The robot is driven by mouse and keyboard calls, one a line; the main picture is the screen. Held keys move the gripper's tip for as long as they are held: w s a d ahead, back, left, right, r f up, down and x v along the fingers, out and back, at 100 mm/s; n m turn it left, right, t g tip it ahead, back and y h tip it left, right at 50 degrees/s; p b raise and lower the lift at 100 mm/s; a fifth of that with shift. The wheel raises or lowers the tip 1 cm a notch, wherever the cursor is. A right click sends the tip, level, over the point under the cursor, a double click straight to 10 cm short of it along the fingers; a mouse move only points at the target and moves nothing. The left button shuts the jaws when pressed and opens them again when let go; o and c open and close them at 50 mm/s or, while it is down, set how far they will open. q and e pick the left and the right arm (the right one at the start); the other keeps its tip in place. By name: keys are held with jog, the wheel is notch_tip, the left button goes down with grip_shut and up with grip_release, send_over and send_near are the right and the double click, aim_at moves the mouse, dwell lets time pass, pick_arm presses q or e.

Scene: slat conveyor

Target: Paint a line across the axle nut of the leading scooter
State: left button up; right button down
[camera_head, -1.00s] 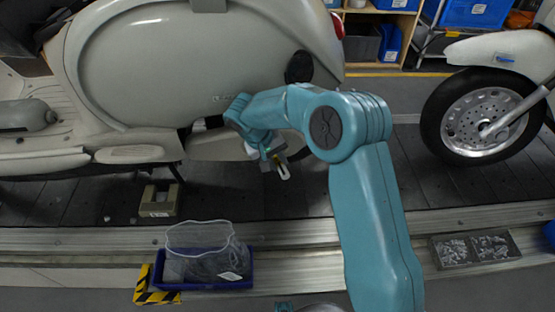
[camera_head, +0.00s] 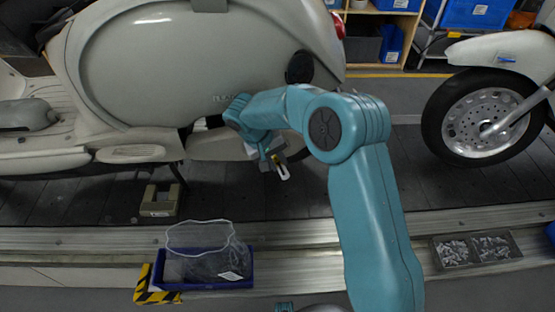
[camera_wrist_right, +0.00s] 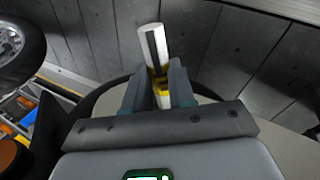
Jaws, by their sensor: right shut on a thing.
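A pale grey-green scooter (camera_head: 190,70) fills the upper left of the head view, its red tail light to the right. A second scooter's front wheel (camera_head: 487,115) stands at the right edge. My right gripper (camera_head: 274,158) is low beside the first scooter's rear end, in front of the slats. It is shut on a white marker (camera_head: 284,172) with a yellow band. In the right wrist view, the marker (camera_wrist_right: 152,45) stands out between the fingers (camera_wrist_right: 155,88), with a dark stripe along it. I cannot make out an axle nut on the first scooter. My left gripper is out of view.
A blue tray (camera_head: 213,284) with a mesh bag (camera_head: 205,250) sits by the conveyor's near rail. A small olive block (camera_head: 160,202) stands on the slats (camera_head: 225,198). A parts tray (camera_head: 475,250) lies on the right rail. Shelves (camera_head: 378,35) with bins stand behind.

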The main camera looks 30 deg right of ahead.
jog(key=shift+w+a+r, duration=0.1)
jog(key=shift+w+a, duration=0.25)
dwell(1.6)
jog(key=s+a+b, duration=0.2)
jog(key=s, duration=0.1)
jog(key=s+a+b, duration=0.1)
jog(key=shift+s+f, duration=0.3)
jog(key=shift+s, duration=0.1)
dwell(0.3)
